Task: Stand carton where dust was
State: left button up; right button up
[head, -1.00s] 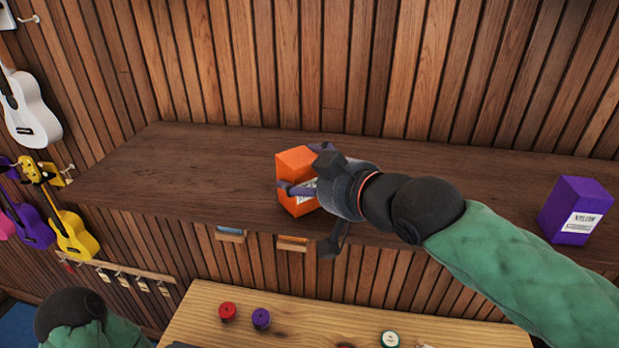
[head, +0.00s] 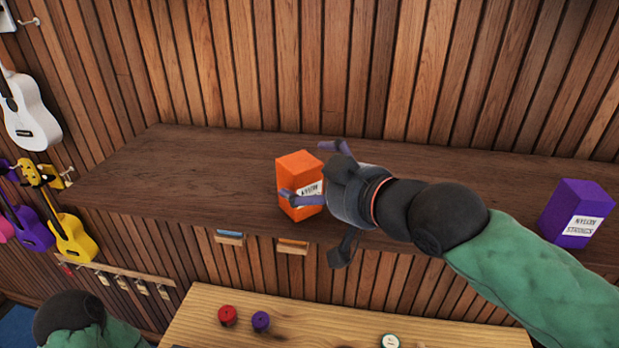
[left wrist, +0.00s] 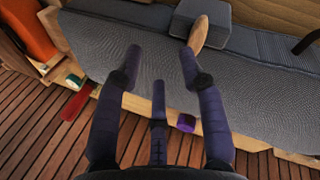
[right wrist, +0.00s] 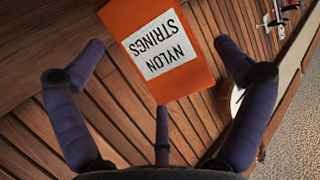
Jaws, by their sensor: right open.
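An orange carton (head: 297,177) with a white label stands upright on the dark wooden shelf (head: 210,175), left of my right gripper. The right wrist view shows the same carton (right wrist: 155,45), its label reading NYLON STRINGS. My right gripper (head: 318,172) is open, its fingers spread wide on either side of the carton, with gaps showing. A purple carton (head: 577,215) with a white label stands at the shelf's right end. I see no dust on the shelf. My left gripper (left wrist: 160,62) is open and empty over a grey mat (left wrist: 230,90).
A wooden bench below the shelf holds a red spool (head: 228,315) and a purple spool (head: 261,321). Ukuleles, one of them yellow (head: 72,235), hang at the left. The shelf left of the orange carton is clear. The slatted wall stands behind.

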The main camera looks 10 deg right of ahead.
jog(key=p+v, duration=0.1)
jog(key=v, duration=0.9)
jog(key=shift+f, duration=0.1)
